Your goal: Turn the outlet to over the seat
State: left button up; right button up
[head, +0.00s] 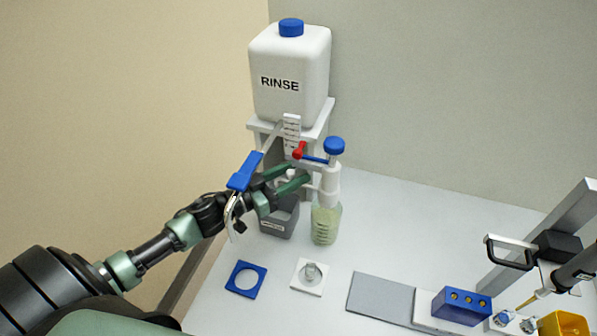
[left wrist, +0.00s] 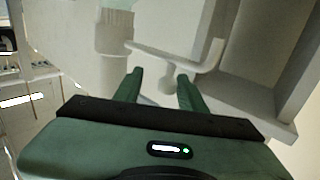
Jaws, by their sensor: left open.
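The white outlet arm (left wrist: 185,62) crosses in front of my left gripper (left wrist: 160,75) in the left wrist view. A pale peg (left wrist: 166,84) hangs between its two green fingers. In the head view, my left gripper (head: 298,174) is at the rinse stand, left of the white tap column (head: 330,184) with its blue cap. The fingers are open, with the peg between them; contact cannot be told. A clear bottle (head: 325,225) with pale liquid stands below the column. A grey container (head: 279,221) stands beside it, partly behind my gripper. I cannot tell which piece is the seat.
The white RINSE tank (head: 290,72) stands on a white stand (head: 318,124). A red knob (head: 299,150) is near the column. A blue square ring (head: 245,279) and a white plate with a metal piece (head: 309,276) lie in front. A blue block (head: 461,305) is at right.

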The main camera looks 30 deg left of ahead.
aim_at(290, 176)
pick_arm(q)
jog(key=b+v, duration=0.1)
jog(key=v, duration=0.5)
dwell(0.4)
